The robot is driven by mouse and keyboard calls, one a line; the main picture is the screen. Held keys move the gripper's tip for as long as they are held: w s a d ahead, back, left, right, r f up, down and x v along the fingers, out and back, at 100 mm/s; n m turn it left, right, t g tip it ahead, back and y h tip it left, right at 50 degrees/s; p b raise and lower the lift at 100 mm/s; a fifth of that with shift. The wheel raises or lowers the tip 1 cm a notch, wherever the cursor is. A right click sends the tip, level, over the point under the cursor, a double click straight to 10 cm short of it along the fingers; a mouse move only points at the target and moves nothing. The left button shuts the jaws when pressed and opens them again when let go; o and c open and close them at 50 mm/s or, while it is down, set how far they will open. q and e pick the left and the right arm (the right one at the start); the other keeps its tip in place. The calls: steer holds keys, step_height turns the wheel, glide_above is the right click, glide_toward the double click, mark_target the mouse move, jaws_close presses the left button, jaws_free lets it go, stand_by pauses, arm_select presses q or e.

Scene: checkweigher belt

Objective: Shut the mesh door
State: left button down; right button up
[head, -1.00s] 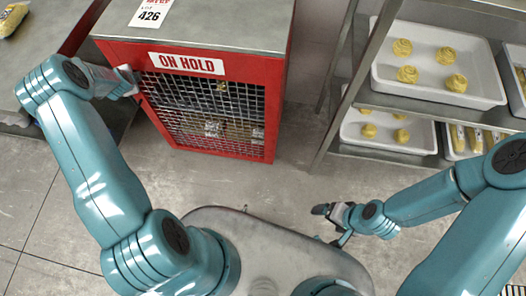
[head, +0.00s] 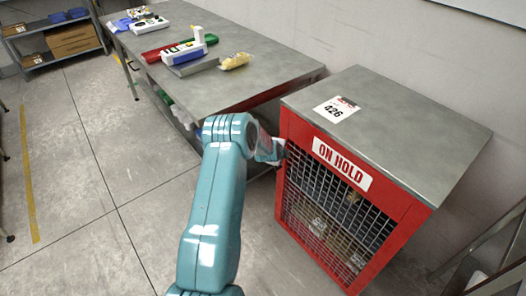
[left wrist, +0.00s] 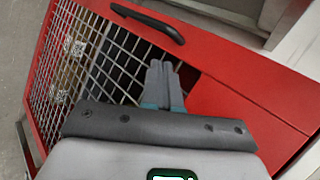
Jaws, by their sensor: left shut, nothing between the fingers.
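The mesh door (head: 330,220) is on the front of a red cabinet (head: 400,140) with a grey top and an "ON HOLD" sign. It looks roughly in line with the cabinet front; I cannot tell whether it is fully flush. In the left wrist view the mesh (left wrist: 85,65) and a black bar handle (left wrist: 148,21) on red framing show clearly. My left gripper (head: 279,152) is at the upper left corner of the cabinet front. Its fingers (left wrist: 164,76) are shut and empty, in front of the mesh near the red frame; contact is unclear. My right gripper is out of view.
A long grey table (head: 215,75) with a yellow packet (head: 235,61) and several other items stands left of the cabinet. A shelf with boxes (head: 72,40) is at the far left. The floor left of my arm is clear. A metal rack edge (head: 490,240) shows at right.

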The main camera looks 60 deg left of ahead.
arm_select(q)
steer(key=s+d+r+b, duration=0.1)
steer(key=s+r, duration=0.5)
steer(key=s, duration=0.1)
steer(key=shift+s+d+r, duration=0.2)
steer(key=shift+d+r, duration=0.05)
steer(key=shift+r, duration=0.15)
